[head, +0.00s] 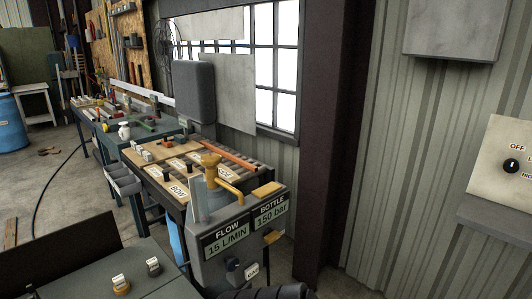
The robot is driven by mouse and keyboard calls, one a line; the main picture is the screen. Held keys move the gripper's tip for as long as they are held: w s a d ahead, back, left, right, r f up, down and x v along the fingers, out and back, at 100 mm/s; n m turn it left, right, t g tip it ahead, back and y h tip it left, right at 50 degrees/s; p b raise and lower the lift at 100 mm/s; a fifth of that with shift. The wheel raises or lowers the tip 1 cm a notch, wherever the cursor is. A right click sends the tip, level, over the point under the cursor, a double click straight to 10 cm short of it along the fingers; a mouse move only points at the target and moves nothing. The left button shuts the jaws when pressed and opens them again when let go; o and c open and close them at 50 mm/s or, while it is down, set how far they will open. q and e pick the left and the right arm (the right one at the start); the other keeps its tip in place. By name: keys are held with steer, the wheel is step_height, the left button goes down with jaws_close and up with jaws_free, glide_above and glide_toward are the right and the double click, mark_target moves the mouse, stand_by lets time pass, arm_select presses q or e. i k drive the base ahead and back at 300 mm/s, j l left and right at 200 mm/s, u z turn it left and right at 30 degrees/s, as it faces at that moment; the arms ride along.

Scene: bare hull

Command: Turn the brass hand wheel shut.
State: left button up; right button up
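A brass-coloured piece (210,161), which looks like the hand wheel, sits upright on top of a grey cylinder-like body in the middle of the head view. A yellow angled bar (231,188) reaches from beside it to the right and down. Both are above a grey cabinet (208,266) whose front reads FLOW 15 L/MIN and BOTTLE 150 bar. The view is too small to tell how far the wheel is turned. Neither of my grippers shows, and nothing is seen touching the wheel.
A workbench with labelled wooden boards (157,150) stands directly behind the cabinet. A dark surface with small knobs (121,284) fills the lower left. A dark ribbed piece lies at the bottom edge. A control box (505,165) is on the right. Open floor (50,195) lies left.

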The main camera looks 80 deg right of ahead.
mark_target(211, 161)
steer(key=z, duration=2.25)
steer(key=i+l, duration=0.1)
